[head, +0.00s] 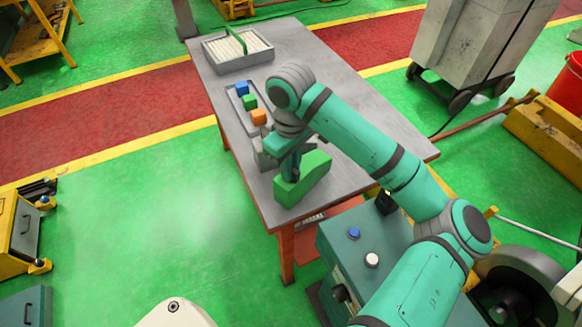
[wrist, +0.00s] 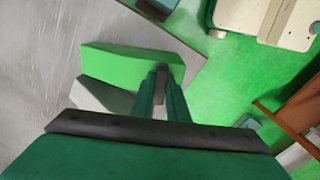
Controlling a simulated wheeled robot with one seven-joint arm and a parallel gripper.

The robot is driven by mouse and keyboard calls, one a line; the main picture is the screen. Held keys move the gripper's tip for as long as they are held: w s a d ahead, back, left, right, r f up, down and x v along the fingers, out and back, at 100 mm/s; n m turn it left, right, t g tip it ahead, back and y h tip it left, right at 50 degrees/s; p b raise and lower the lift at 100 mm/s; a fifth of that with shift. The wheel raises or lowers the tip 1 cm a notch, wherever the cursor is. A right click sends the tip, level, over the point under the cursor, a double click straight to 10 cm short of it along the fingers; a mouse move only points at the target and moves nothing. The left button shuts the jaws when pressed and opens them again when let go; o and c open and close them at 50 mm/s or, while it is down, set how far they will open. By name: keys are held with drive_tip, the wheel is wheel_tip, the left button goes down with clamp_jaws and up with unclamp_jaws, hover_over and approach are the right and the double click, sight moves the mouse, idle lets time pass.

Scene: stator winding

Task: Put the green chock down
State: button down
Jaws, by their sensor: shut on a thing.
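The green chock (head: 308,178) is a large wedge-like block at the near left corner of the grey table. My gripper (head: 289,170) points down at it and is shut on it. In the wrist view the green chock (wrist: 125,62) lies across the picture, with my gripper's fingers (wrist: 161,78) at its right part. My gripper and wrist hide part of the chock in the head view. I cannot tell whether its underside touches the table.
A grey block (wrist: 103,97) is close beside the chock. A narrow tray (head: 234,97) with blue, green and orange blocks stands farther back on the table (head: 335,75). A grey box (head: 213,57) with pale rods is at the far end. The table's right side is clear.

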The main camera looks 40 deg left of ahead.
drive_tip(key=shift+f, duration=0.1)
drive_tip(key=c, duration=1.7)
unclamp_jaws()
wheel_tip(320, 180, up, 12)
drive_tip(key=shift+r, duration=0.15)
drive_tip(key=shift+w, duration=0.1)
